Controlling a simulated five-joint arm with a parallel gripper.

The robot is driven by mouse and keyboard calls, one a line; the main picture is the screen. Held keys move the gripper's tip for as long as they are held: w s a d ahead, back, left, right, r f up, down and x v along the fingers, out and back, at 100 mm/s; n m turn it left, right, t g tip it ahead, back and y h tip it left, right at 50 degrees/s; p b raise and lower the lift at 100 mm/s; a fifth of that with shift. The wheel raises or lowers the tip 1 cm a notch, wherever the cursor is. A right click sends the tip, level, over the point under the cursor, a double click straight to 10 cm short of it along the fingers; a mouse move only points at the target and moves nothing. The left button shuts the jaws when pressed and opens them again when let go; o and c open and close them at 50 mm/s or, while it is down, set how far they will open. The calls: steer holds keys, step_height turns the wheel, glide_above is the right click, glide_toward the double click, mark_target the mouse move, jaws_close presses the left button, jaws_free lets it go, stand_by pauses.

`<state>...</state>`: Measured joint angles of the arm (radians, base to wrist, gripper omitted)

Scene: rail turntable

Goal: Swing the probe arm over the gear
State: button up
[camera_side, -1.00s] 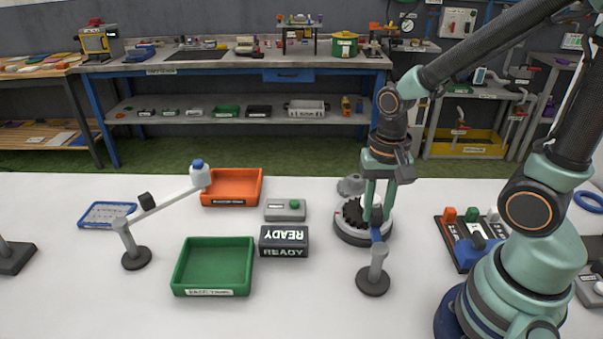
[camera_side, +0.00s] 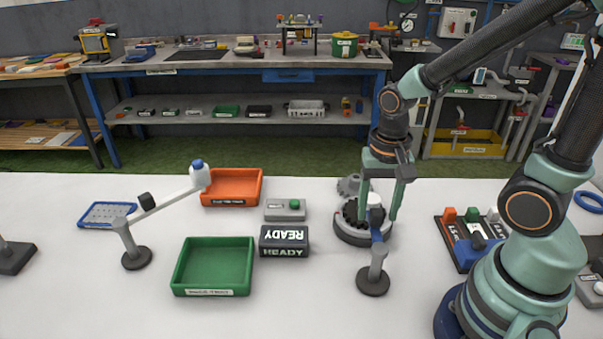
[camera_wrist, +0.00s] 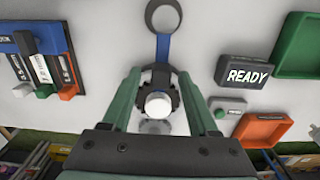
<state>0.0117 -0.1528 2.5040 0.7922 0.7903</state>
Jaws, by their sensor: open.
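The blue probe arm (camera_wrist: 163,48) is on a round grey post (camera_side: 373,281) and reaches over the turntable (camera_side: 362,238). Its white knob (camera_wrist: 157,105) is at the end above the dark gear (camera_side: 350,211). The knob hides part of the gear in the wrist view. My gripper (camera_side: 379,218) is open, pointing down over the turntable. In the wrist view, its two fingers are on either side of the knob, with gaps between them and it.
The black box (camera_side: 284,241) reads READY. A green tray (camera_side: 213,266), an orange tray (camera_side: 232,187) and a grey button box (camera_side: 285,210) are to the left. A white arm (camera_side: 166,206) on another post is further left. A coloured rack (camera_side: 470,240) is at right.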

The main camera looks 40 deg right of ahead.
step_height(320, 180, up, 12)
stand_by(0.5)
steer(key=w+n+t, duration=0.1)
steer(key=n+t, duration=0.1)
steer(key=n, duration=0.1)
steer(key=w+r+n+t, duration=0.1)
steer(key=n, duration=0.2)
steer(key=w+n+t, duration=0.1)
steer(key=n+t, duration=0.1)
steer(key=n, duration=0.1)
steer(key=shift+a+r+t, duration=0.15)
steer(key=shift+r+t, duration=0.15)
steer(key=shift+r, duration=0.1)
stand_by(0.9)
